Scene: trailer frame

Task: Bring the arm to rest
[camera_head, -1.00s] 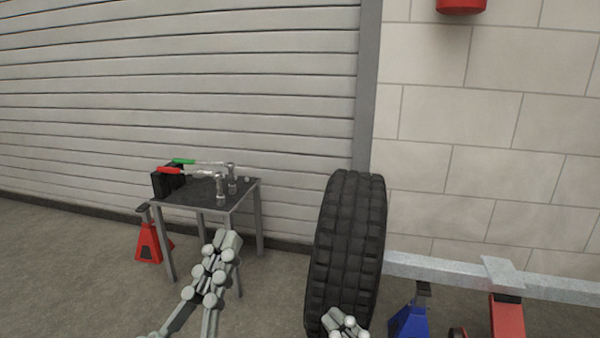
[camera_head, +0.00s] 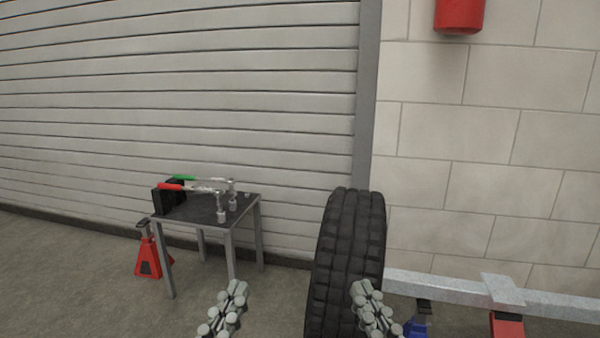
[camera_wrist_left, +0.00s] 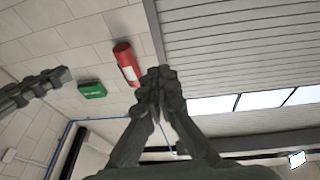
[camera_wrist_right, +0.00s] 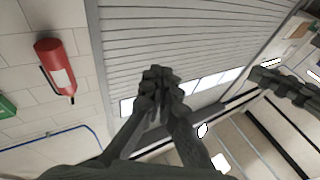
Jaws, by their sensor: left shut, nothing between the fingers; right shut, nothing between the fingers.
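My left gripper (camera_head: 236,290) is shut and empty at the bottom of the head view, in front of the small table. Its closed fingers also show in the left wrist view (camera_wrist_left: 160,75). My right gripper (camera_head: 362,288) is shut and empty in front of the tire's lower right side. Its closed fingers also show in the right wrist view (camera_wrist_right: 160,75). Both grippers point upward, apart from each other, and neither holds anything.
A black tire (camera_head: 346,240) stands upright at centre right, beside a grey metal beam (camera_head: 450,287) with blue (camera_head: 418,328) and red (camera_head: 507,326) stands. A small table (camera_head: 190,220) with red- and green-handled tools stands left, near a red jack stand (camera_head: 148,258). A red extinguisher (camera_head: 459,14) hangs on the wall.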

